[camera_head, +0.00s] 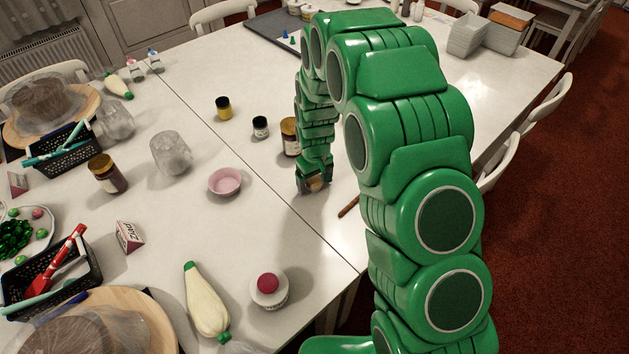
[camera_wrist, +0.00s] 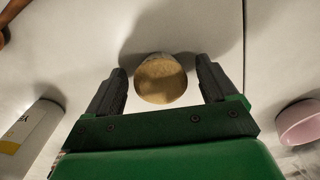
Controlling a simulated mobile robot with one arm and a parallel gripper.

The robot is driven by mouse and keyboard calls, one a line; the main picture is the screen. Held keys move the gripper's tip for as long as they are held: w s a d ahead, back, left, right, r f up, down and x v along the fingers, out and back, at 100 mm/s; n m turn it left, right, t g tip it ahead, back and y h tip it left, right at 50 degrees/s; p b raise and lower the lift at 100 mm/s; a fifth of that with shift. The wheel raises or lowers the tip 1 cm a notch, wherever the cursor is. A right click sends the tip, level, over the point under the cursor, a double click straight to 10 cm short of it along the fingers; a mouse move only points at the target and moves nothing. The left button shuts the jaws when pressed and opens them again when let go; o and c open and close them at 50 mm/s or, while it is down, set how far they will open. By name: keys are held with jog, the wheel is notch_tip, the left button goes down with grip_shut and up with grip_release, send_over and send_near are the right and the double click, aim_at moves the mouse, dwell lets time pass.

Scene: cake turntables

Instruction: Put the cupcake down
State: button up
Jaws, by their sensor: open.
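The cupcake (camera_wrist: 161,80) shows in the wrist view as a round tan top between my gripper's two dark fingers. It appears to rest on the white table, with a gap to the finger on each side. My gripper (camera_wrist: 162,72) is open around it. In the head view my gripper (camera_head: 315,183) is low over the table, right of the pink bowl (camera_head: 224,181). There the fingers and arm mostly hide the cupcake, and only a small tan patch shows.
A brown-lidded jar (camera_head: 290,136) stands behind my gripper, with small jars (camera_head: 260,127) farther left. A brown stick (camera_head: 348,206) lies just right of my gripper. The pink bowl also shows in the wrist view (camera_wrist: 300,122). Table space in front of my gripper is clear.

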aim_at(315, 180)
notch_tip(315, 180, up, 11)
jog(key=s+d+r+m, duration=0.2)
jog(key=s+d+r, duration=0.45)
jog(key=r, duration=0.25)
jog(key=s+d+r+m, duration=0.1)
jog(key=s+d+r, duration=0.2)
jog(key=s, duration=0.7)
jog(key=s+d+r+m+g, duration=0.1)
jog(key=s+d+r, duration=0.3)
jog(key=s, duration=0.7)
jog(key=s+d+r+m, duration=0.2)
jog(key=s+d+r, duration=0.2)
jog(key=s, duration=0.7)
jog(key=shift+d+m+g, duration=0.4)
